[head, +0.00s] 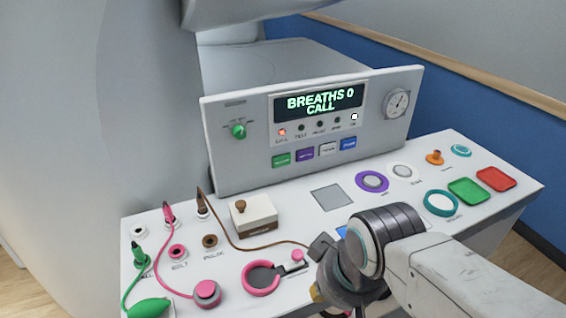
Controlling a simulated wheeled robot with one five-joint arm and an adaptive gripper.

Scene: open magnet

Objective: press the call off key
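An upright grey panel (230,115) stands at the back of the white desk. Its display (318,99) reads "BREATHS 0 CALL". A red-orange lamp (282,132) at the left of the lamp row is lit, and a white one (354,117) at the right is bright. Below are a green key (281,160), a purple key (305,155), a pale key (328,150) and a blue key (348,144). Their labels are too small to read, so I cannot tell which is call off. My gripper (330,291) is low over the front of the desk, apart from the panel; its fingertips are not clearly visible.
A white box with a brown knob (254,215) and a grey square (327,197) lie before the panel. Pink and brown cords cross the left side. Rings, a green tray (468,191) and a red tray (496,178) are at right. My arm covers the desk's front right.

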